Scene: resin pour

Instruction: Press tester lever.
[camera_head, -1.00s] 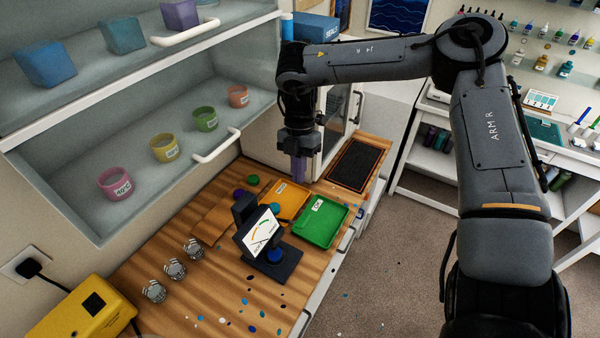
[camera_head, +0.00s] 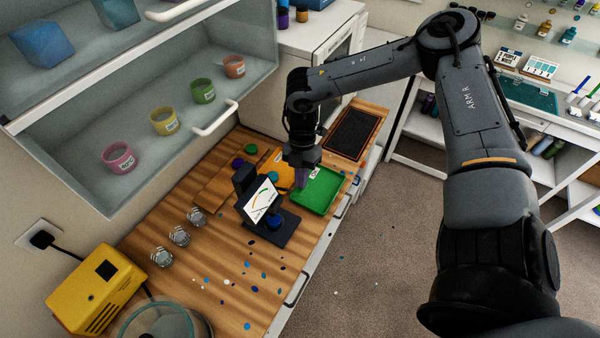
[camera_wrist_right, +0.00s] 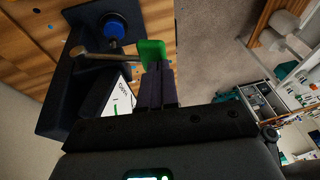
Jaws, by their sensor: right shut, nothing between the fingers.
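The tester (camera_head: 262,205) is a black device with a tilted white dial screen, standing on the wooden counter. A blue round piece (camera_wrist_right: 114,28) sits on its base. In the right wrist view, a metal lever arm (camera_wrist_right: 105,56) crosses beside the tester and ends in a green grip (camera_wrist_right: 151,50). In the head view I cannot pick the lever out against the green tray. My right gripper (camera_head: 300,184) is shut and empty, pointing down just behind and right of the tester. In the right wrist view its fingertips (camera_wrist_right: 157,68) are at the green grip; I cannot tell if they touch it. My left gripper is not in view.
A green tray (camera_head: 328,197) and an orange tray (camera_head: 264,178) lie behind the tester. Several clear cups (camera_head: 180,236) stand to its left. Small coloured discs lie scattered in front. A yellow box (camera_head: 97,290) is front left; a shelf (camera_head: 110,205) overhangs the back left.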

